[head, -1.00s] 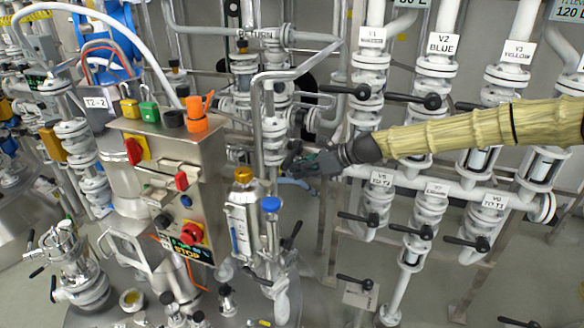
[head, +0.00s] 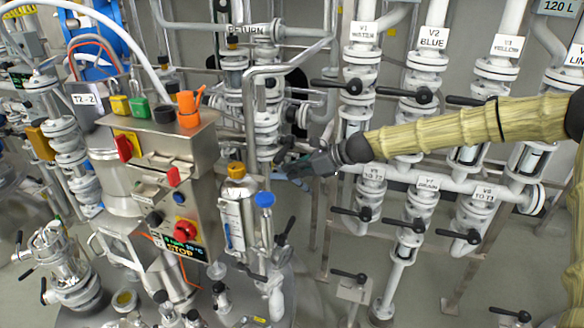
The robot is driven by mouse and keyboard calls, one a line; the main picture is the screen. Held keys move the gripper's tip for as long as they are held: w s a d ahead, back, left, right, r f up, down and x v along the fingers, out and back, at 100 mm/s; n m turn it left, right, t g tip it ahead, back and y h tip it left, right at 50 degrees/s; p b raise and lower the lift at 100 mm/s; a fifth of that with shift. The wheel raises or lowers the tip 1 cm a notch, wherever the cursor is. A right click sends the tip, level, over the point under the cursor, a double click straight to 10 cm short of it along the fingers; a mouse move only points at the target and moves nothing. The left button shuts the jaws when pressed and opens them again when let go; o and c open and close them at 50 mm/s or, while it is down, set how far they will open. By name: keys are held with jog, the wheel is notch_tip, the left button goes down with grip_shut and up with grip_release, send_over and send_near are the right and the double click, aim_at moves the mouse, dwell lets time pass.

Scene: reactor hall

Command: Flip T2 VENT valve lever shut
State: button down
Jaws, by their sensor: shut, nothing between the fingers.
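My gripper (head: 290,166) is at the end of the yellow-sleeved arm, in the middle of the head view. It is shut and empty, in front of the vertical pipes and just above and right of the orange-capped cylinder. I cannot read any T2 VENT label, so I cannot tell which lever it names. A black lever (head: 287,231) stands tilted upright beside the blue-capped fitting (head: 265,200), below my gripper and apart from it. Other small black-handled fittings stand on the vessel top (head: 245,300) at the bottom.
A steel control box (head: 175,165) with red switches and a STOP display stands left of my gripper. An orange-capped cylinder (head: 236,205) is close by. Labelled pipes with black levers, such as the V2 lever (head: 424,95), fill the right side.

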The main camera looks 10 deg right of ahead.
jog(key=f+b+v, duration=0.1)
jog(key=b+v, duration=0.1)
jog(key=v, duration=0.7)
jog(key=shift+s+d+b, duration=0.4)
jog(key=shift+s+d, duration=0.05)
jog(key=shift+d, duration=0.05)
jog(key=s+a+f+n+g+h, duration=0.1)
jog(key=s+a+f+n+h, duration=0.15)
jog(key=s+f, duration=0.6)
jog(key=s+a+f+n+g+h, duration=0.15)
jog(key=s+f+n, duration=0.25)
jog(key=f, duration=1)
jog(key=s+a+f+n+g+h, duration=0.1)
jog(key=s+f+n+h, duration=0.15)
jog(key=s+f, duration=0.6)
jog(key=s+d+f+n+h, duration=0.1)
jog(key=s+f+n, duration=0.4)
jog(key=s, duration=0.4)
jog(key=s+d+f+n+g+h, duration=0.1)
jog(key=s+d+f+n, duration=0.1)
jog(key=s+f+n, duration=0.3)
jog(key=s+d+f+n+g+h, duration=0.1)
jog(key=s+f+n, duration=0.3)
jog(key=s, duration=1)
jog(key=shift+d+f+n+h, duration=0.4)
jog(key=shift+f+h, duration=0.15)
jog(key=shift+f, duration=0.1)
